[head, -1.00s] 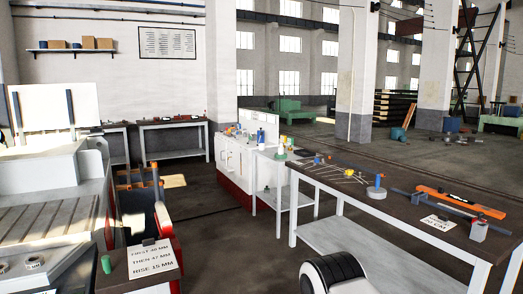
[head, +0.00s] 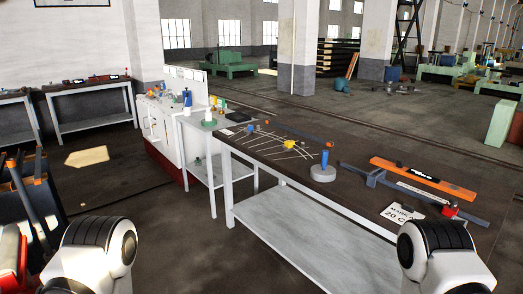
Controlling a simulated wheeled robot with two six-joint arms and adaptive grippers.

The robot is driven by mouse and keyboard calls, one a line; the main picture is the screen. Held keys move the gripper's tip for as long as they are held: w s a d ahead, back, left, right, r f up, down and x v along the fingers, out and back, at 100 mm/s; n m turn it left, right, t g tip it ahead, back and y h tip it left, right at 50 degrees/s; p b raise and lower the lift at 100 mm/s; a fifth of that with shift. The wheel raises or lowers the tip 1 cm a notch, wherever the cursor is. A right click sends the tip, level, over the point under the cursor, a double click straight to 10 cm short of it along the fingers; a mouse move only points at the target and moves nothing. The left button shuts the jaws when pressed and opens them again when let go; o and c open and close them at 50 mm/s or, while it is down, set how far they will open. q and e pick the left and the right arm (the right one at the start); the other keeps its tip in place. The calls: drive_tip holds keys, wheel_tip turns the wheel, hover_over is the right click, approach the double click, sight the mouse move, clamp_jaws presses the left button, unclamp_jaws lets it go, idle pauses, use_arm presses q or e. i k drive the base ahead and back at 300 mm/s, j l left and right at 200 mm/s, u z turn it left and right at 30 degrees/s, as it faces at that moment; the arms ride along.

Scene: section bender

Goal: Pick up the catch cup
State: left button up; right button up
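I cannot single out a catch cup for certain. A small white and green item (head: 208,119) stands on the low side table (head: 197,132) left of the long workbench; it is too small to tell whether it is a cup. A grey round block with a blue upright handle (head: 322,172) stands on the workbench (head: 300,188). White and black links of my two arms show at the bottom left and bottom right. Neither gripper is in the picture, so whether they are open or shut is hidden.
The workbench also bears an orange level (head: 422,178), a grey bar, a "MARK 20 C" card (head: 403,214) and a yellow piece (head: 289,144) on white lines. A white cabinet (head: 160,135) with bottles stands behind the side table.

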sight(187, 111)
drive_tip(key=i+u, duration=0.15)
drive_tip(key=i, duration=0.35)
drive_tip(key=i+u, duration=0.15)
drive_tip(key=i, duration=0.4)
drive_tip(key=i+l+u, duration=0.2)
drive_tip(key=i, duration=0.3)
drive_tip(key=i+l+u, duration=0.15)
drive_tip(key=i, duration=0.35)
drive_tip(key=i+l+u, duration=0.15)
drive_tip(key=i+l, duration=0.15)
drive_tip(key=i, duration=0.2)
drive_tip(key=i+j+u, duration=0.2)
drive_tip(key=i+u, duration=0.15)
drive_tip(key=i, duration=0.8)
drive_tip(key=i+l+u, duration=0.15)
drive_tip(key=i+u, duration=0.2)
drive_tip(key=i, duration=0.75)
drive_tip(key=i+j+z, duration=0.15)
drive_tip(key=i+z, duration=0.2)
drive_tip(key=i, duration=0.2)
drive_tip(key=i+j+z, duration=0.35)
drive_tip(key=i, duration=0.15)
